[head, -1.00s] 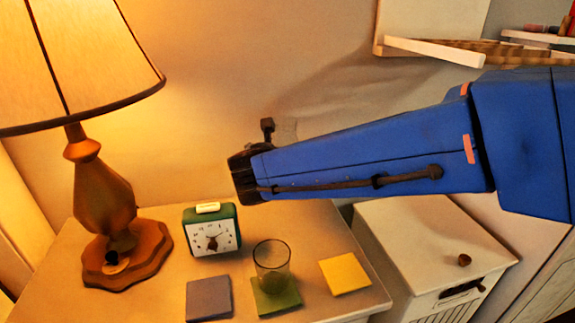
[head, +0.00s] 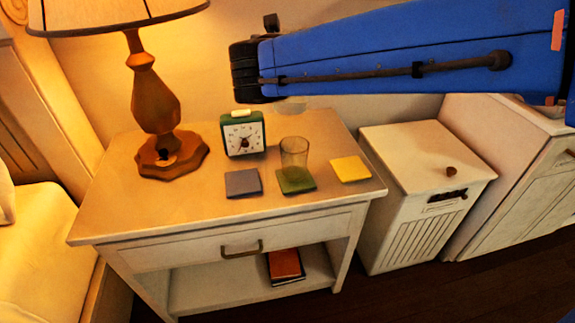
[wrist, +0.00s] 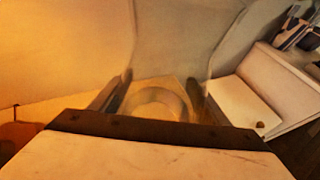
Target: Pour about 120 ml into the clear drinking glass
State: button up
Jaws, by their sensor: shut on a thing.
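The clear drinking glass (head: 294,150) stands upright on a green coaster (head: 296,186) on the nightstand; it looks empty. In the wrist view my gripper (wrist: 153,95) is shut on a see-through vessel (wrist: 158,103). Its walls rise pale between the fingers and a round, ring-like base shows; its contents cannot be made out. A faint clear piece of the vessel (head: 291,105) shows just under the arm, above and behind the drinking glass in the picture.
On the nightstand (head: 110,215) are a lamp (head: 155,100), a green clock (head: 243,136), a grey coaster (head: 243,183) and a yellow coaster (head: 350,169). A red book (head: 286,266) lies on its lower shelf. A white cabinet (head: 400,150) stands to the right.

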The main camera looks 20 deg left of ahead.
aim_at(293, 150)
jog(key=k+l, duration=0.1)
jog(key=k, duration=0.85)
